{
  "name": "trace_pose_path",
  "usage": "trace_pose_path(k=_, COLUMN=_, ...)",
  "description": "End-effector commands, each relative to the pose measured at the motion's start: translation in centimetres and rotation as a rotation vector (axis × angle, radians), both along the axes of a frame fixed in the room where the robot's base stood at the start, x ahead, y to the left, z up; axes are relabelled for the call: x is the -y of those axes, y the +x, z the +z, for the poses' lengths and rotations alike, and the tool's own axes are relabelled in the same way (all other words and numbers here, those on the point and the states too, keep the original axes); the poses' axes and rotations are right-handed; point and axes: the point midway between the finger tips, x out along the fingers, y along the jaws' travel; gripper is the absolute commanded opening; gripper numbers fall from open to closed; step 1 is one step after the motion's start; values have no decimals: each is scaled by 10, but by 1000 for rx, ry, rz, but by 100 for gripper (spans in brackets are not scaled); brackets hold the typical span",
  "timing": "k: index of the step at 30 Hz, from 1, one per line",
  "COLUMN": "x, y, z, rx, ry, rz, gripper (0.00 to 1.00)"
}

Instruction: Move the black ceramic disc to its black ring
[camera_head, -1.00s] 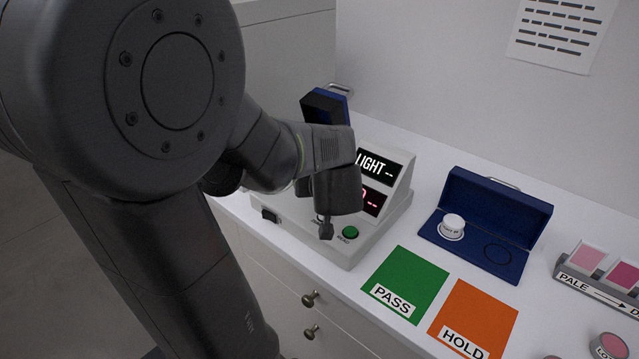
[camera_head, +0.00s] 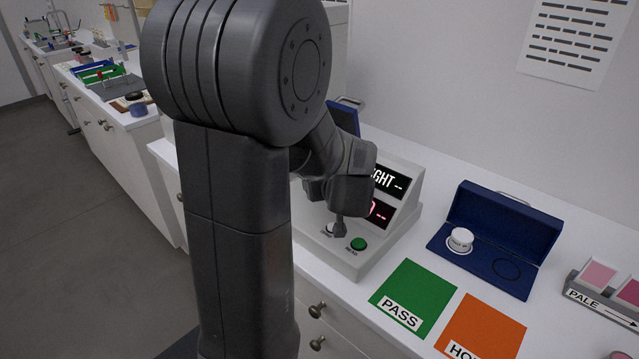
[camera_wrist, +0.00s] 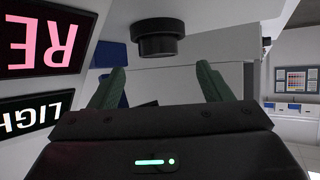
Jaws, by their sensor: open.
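I cannot make out the black ceramic disc in either view. The black ring (camera_head: 507,269) is a thin dark circle on the right half of the open blue case (camera_head: 549,240); it looks empty. A white disc (camera_head: 460,239) sits on the case's left half. My gripper (camera_head: 339,229) points down over the front of the grey instrument (camera_head: 400,232), near its green button. In the wrist view my gripper (camera_wrist: 160,78) is open, with nothing between its green-grey fingers. A black cylindrical part (camera_wrist: 158,42) shows just beyond the fingertips.
The green PASS mat (camera_head: 418,288) and the orange HOLD mat (camera_head: 490,325) lie bare in front of the case. A grey rack of pink swatches (camera_head: 600,298) stands at the right. The instrument has lit displays (camera_head: 387,183). Another cluttered counter (camera_head: 110,80) stands far left.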

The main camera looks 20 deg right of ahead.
Motion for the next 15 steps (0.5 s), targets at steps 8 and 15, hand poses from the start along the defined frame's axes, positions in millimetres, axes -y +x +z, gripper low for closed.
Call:
trace_pose_path(k=8, x=5, y=18, z=-9, rx=-3, ry=4, rz=2, gripper=72)
trace_pose_path(k=15, x=10, y=40, z=-22, rx=-2, ry=2, rz=0, gripper=72)
